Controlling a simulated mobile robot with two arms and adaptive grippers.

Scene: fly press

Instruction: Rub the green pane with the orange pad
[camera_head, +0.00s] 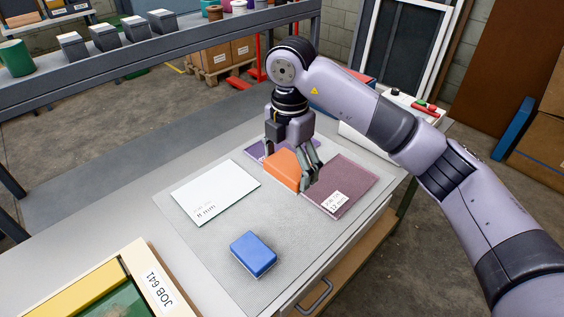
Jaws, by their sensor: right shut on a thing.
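My right gripper (293,163) is shut on the orange pad (285,170), its fingers pointing down around the pad. The pad is over the grey mat between the panes; I cannot tell whether it touches the mat. A green surface (122,302), perhaps the green pane, shows partly inside a pale frame labelled JOB 641 (150,278) at the lower left, cut off by the picture's edge. My left gripper is not in view.
On the grey mat (300,255) lie a white pane marked 8 mm (215,188), a mauve pane marked 12 mm (345,180), a purple pane (257,151) partly hidden behind my gripper, and a blue pad (253,254). The mat's front right is clear.

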